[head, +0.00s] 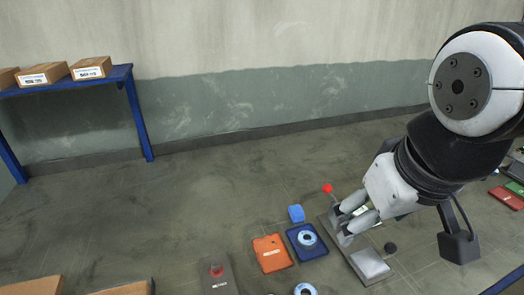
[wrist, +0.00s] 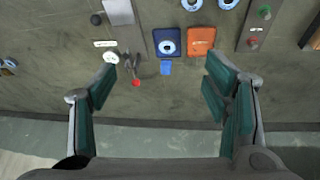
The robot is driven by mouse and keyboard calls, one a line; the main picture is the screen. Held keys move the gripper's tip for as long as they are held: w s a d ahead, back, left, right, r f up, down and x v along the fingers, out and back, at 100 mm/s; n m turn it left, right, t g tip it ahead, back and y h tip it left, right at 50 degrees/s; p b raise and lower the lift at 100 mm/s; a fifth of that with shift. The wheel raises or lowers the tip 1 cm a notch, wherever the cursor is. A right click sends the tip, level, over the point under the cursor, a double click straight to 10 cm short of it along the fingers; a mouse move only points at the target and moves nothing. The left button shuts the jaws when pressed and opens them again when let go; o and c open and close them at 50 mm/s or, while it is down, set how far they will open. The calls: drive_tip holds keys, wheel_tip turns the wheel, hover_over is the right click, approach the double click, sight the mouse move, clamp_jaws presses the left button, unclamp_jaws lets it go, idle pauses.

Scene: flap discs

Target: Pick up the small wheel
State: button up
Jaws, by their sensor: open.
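Several blue-and-white ring-shaped discs are in view, and I cannot tell for sure which is the small wheel. One disc (head: 307,238) lies on a dark blue plate (head: 296,252); it also shows in the wrist view (wrist: 167,47). Another disc (head: 305,289) is at the bottom edge of the head view. A small whitish round piece (wrist: 111,58) lies by the left fingertip in the wrist view. My gripper (head: 340,224) is open and empty, above the floor to the right of the blue plate; in the wrist view its fingers (wrist: 161,63) are spread wide.
An orange plate (head: 271,253) and a blue block (head: 296,213) lie near the blue plate. A grey panel (head: 370,264) and a red-knobbed lever (head: 328,188) are near my gripper. A red-button box (head: 216,275) stands left. A blue shelf (head: 137,110) holds cartons; open floor lies before it.

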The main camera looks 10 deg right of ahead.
drive_tip(key=w+n, duration=0.1)
drive_tip(key=w, duration=0.1)
drive_tip(key=n+g+p, duration=0.4)
drive_tip(key=n+p, duration=0.1)
drive_tip(key=n, duration=0.9)
hover_over(308, 234)
drive_tip(key=s+a, duration=0.1)
wheel_tip(308, 234, down, 14)
drive_tip(key=f, duration=0.1)
drive_tip(key=shift+y, duration=0.4)
wheel_tip(308, 234, down, 7)
drive_tip(key=shift+s+f, duration=0.1)
drive_tip(key=shift+d+f, duration=0.2)
drive_tip(key=shift+f, duration=2.75)
drive_tip(key=c, duration=1.3)
